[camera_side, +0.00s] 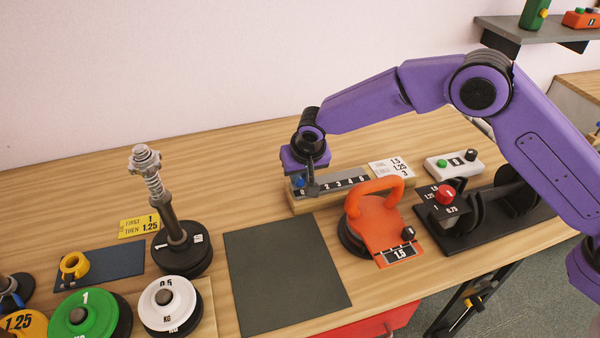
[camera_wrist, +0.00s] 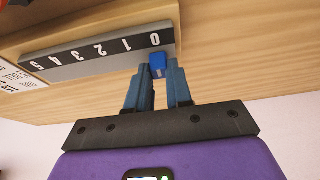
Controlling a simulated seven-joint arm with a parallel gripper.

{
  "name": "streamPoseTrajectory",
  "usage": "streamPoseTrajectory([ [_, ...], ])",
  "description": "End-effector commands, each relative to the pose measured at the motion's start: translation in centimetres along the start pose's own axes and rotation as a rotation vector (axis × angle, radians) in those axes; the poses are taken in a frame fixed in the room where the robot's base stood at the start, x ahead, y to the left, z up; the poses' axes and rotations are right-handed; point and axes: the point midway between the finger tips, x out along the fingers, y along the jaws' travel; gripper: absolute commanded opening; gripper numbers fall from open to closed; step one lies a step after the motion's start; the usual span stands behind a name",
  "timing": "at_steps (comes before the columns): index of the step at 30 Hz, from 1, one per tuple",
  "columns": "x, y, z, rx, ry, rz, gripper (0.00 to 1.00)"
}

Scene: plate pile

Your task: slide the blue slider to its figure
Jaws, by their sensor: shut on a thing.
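The blue slider (camera_wrist: 158,64) sits at the 0 end of a grey scale (camera_wrist: 100,52) marked 0 to 5, beside the figure 0. In the side view the blue slider (camera_side: 300,182) shows small at the left end of the scale block (camera_side: 338,187). My gripper (camera_wrist: 158,78) is shut on the blue slider, one finger on each side of it. In the side view my gripper (camera_side: 309,184) points down at that end. A white card (camera_side: 390,168) behind the scale carries figures, among them 1.5 and 3; its words are too small to read surely.
A black device with a red knob (camera_side: 443,195) and a grey box with a green button (camera_side: 453,164) are to the right. A dark mat (camera_side: 285,275) lies clear; a spring post (camera_side: 170,220) stands left.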

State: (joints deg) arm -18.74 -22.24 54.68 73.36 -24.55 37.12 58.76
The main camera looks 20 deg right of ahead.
Motion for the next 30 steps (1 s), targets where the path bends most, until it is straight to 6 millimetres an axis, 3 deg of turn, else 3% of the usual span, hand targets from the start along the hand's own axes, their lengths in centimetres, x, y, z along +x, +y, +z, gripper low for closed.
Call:
streamPoseTrajectory([
  [7,0.0,2.6,-0.1,0.001,-0.001,0.003,0.00],
  [18,0.0,2.9,0.0,0.001,-0.001,0.001,0.00],
  [19,0.0,2.9,0.0,0.000,-0.001,0.001,0.30],
  [21,0.0,2.9,0.0,0.000,-0.001,0.001,0.47],
  [30,-0.1,2.9,0.0,0.000,0.000,0.001,0.47],
])
